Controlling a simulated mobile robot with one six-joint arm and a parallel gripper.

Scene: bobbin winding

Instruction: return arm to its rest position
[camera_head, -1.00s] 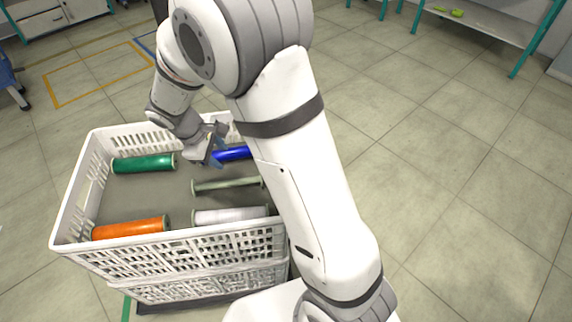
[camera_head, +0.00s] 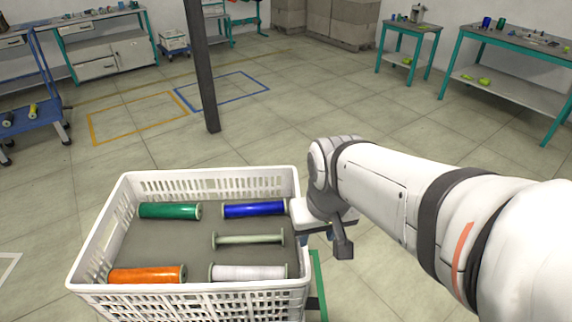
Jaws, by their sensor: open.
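My arm reaches in from the right, and my gripper (camera_head: 318,238) is just right of the white crate (camera_head: 68,284), near its right wall. The wrist covers much of the gripper, and I see nothing held in it. In the crate lie a green bobbin (camera_head: 169,211), a blue bobbin (camera_head: 254,209), an orange bobbin (camera_head: 148,275), a white bobbin (camera_head: 248,272) and a bare pale bobbin (camera_head: 248,239). My gripper is apart from all of them.
A dark post (camera_head: 201,70) stands behind the crate. Tables (camera_head: 500,44) stand at the back right and a blue cart (camera_head: 30,122) at the left. Cardboard boxes (camera_head: 330,22) are stacked at the back. The floor between is clear.

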